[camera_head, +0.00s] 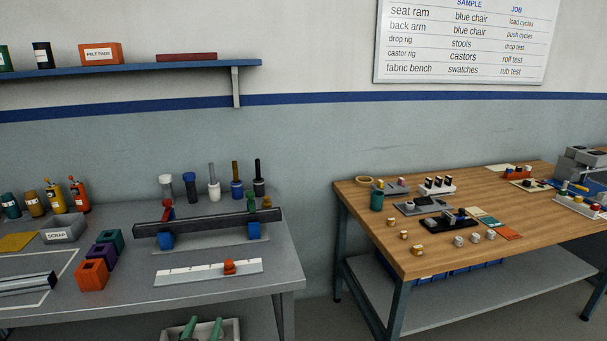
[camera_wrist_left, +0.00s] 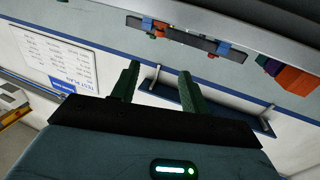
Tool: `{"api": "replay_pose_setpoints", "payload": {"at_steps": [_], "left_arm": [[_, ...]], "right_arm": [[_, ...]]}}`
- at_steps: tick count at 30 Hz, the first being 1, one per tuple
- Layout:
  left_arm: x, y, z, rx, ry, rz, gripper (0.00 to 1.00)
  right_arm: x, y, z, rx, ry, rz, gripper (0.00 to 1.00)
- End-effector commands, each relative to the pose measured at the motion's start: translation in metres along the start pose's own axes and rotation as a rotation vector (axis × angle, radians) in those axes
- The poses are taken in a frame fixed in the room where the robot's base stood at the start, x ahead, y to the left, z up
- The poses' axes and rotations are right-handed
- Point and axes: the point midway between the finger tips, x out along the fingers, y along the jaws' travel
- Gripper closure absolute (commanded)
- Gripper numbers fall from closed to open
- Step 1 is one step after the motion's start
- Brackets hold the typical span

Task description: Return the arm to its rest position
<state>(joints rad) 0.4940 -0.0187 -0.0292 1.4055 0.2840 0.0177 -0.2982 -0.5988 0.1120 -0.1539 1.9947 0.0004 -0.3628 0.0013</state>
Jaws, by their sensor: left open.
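My left gripper (camera_head: 203,321) shows at the bottom edge of the head view as two green fingers, low in front of the grey bench (camera_head: 215,294). Most of its arm is out of the picture. In the left wrist view the same gripper (camera_wrist_left: 158,70) has its green fingers spread apart, with nothing between them. That view is upside down, with the bench edge and the dark beam (camera_wrist_left: 185,38) at the top. My right gripper is in neither view.
The bench holds the dark beam on blue supports (camera_head: 205,228), a white ruler strip (camera_head: 180,275) and coloured blocks (camera_head: 92,275). A pale tray (camera_head: 232,331) lies behind the fingers. A wooden table (camera_head: 425,262) stands right, beyond a gap. A blue shelf (camera_head: 140,68) is above.

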Motion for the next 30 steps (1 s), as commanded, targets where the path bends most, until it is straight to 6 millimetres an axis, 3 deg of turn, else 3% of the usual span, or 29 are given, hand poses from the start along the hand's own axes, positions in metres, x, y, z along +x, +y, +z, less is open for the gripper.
{"api": "replay_pose_setpoints", "payload": {"at_steps": [11,14,21,27,30], "left_arm": [[-0.100,0.008,0.069,0.023,-0.201,0.051,0.55],[-0.141,0.012,0.089,0.030,-0.277,0.069,0.55],[-0.261,0.023,0.126,0.037,-0.491,0.116,0.55],[-0.358,0.032,0.136,0.036,-0.660,0.147,0.55],[-0.394,0.035,0.136,0.034,-0.722,0.157,0.55]], "right_arm": [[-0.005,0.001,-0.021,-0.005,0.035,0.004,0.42],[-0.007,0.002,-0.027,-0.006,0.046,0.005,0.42],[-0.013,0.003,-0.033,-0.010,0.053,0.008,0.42],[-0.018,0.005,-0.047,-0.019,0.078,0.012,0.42],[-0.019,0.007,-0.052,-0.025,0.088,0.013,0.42]]}}
